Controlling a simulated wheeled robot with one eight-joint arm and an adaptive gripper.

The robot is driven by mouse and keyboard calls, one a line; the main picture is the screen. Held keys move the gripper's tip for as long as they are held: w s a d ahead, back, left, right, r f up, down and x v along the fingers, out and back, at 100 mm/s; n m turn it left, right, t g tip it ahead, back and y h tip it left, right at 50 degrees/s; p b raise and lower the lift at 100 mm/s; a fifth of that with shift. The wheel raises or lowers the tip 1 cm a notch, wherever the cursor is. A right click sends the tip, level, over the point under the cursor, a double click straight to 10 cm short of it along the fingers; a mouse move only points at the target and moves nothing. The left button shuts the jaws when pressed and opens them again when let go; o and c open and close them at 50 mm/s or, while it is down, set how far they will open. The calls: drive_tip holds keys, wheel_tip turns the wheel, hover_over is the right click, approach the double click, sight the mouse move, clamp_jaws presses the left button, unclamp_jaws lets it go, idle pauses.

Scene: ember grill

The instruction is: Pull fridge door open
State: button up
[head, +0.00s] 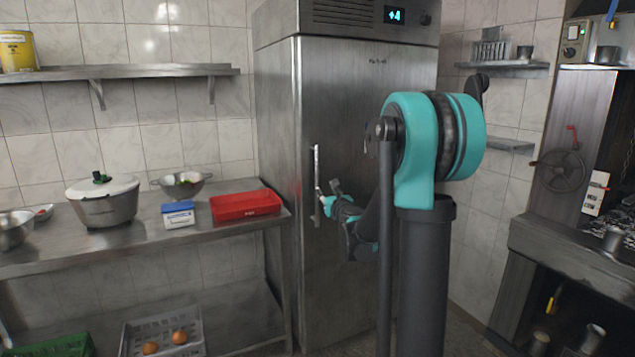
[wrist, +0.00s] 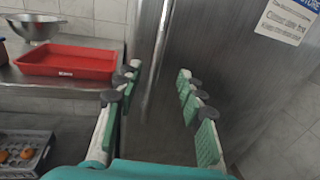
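The steel fridge (head: 360,110) stands in the middle of the head view, and its door looks shut. Its upright bar handle (head: 317,165) is on the left side of the door. My gripper (head: 328,195) is at the lower half of the handle. In the wrist view the gripper (wrist: 160,82) is open, with green-padded fingers spread left and right. The handle (wrist: 158,60) runs down toward the gap between the fingertips, nearer the left finger. I see no finger closed on it. Whether a finger touches it I cannot tell.
Left of the fridge is a steel table (head: 150,240) with a red tray (head: 245,205), a lidded pot (head: 103,202), a colander (head: 182,186) and a blue-and-white box (head: 178,214). A grill (head: 575,235) stands at the right. A wall shelf (head: 120,72) hangs at the left.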

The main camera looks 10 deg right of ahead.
sight(318, 181)
drive_tip(key=w, duration=0.4)
drive_tip(key=w+a, duration=0.1)
drive_tip(key=w, duration=0.8)
drive_tip(key=shift+w+a, duration=0.35)
drive_tip(key=shift+a, duration=0.05)
clamp_jaws()
